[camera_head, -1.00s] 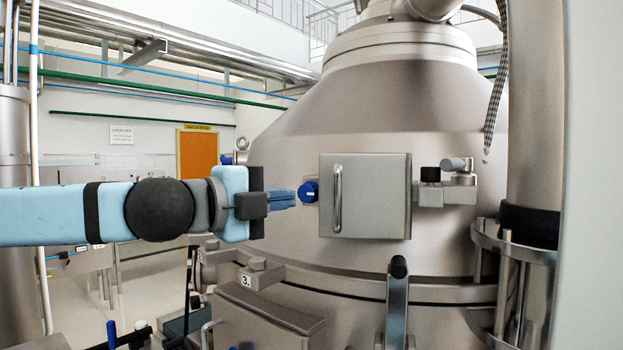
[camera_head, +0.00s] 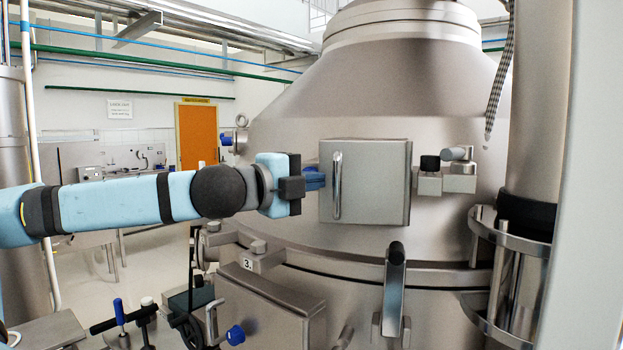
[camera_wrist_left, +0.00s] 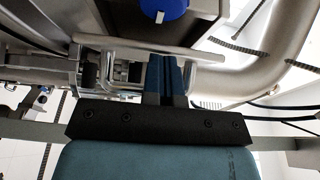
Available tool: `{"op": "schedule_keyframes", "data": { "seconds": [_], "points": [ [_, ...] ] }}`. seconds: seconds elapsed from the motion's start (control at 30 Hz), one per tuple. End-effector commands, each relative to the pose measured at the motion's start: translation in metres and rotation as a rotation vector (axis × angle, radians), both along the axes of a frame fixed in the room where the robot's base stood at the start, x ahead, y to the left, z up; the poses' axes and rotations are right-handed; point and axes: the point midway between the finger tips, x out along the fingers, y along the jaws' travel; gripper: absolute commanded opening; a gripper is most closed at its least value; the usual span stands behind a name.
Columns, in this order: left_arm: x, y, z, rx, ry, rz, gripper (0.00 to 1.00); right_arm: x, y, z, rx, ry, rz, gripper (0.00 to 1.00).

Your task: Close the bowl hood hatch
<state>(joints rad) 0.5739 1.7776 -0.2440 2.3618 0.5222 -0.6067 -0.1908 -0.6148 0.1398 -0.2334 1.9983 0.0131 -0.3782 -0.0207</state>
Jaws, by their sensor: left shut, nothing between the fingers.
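The bowl hood hatch (camera_head: 385,185) is a square grey metal panel with an upright bar handle (camera_head: 337,188) near its left edge. It stands against the sloping side of the bowl hood (camera_head: 450,110); I cannot tell whether it sits fully flush. My left gripper (camera_head: 314,179) is shut and empty, with its blue fingertips at the hatch's left edge, just left of the handle. Contact is unclear. In the left wrist view, the shut fingers (camera_wrist_left: 163,68) point toward a blue knob (camera_wrist_left: 163,8). In the head view my gripper hides that knob's place. My right gripper is out of view.
A latch block with a black knob (camera_head: 430,163) sits right of the hatch. A lower hatch box (camera_head: 270,305) with a blue knob (camera_head: 236,335) and an upright handle (camera_head: 394,285) stand below. A thick column (camera_head: 535,120) rises at right. Floor shows at left.

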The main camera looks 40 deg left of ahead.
Motion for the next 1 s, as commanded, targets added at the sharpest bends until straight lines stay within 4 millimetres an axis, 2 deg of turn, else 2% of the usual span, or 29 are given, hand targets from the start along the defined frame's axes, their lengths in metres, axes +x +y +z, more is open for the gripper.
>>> {"op": "schedule_keyframes", "data": {
  "seconds": [0.27, 0.63, 1.0],
  "points": [
    [0.003, 0.002, 0.000, 0.003, 0.003, -0.032, 0.00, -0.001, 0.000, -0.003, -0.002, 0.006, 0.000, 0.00],
    [0.015, 0.013, 0.000, 0.002, 0.003, -0.235, 0.00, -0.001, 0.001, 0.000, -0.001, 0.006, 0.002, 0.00],
    [0.015, 0.014, 0.000, 0.000, 0.000, -0.264, 0.00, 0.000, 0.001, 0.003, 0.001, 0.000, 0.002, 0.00]
  ]
}}
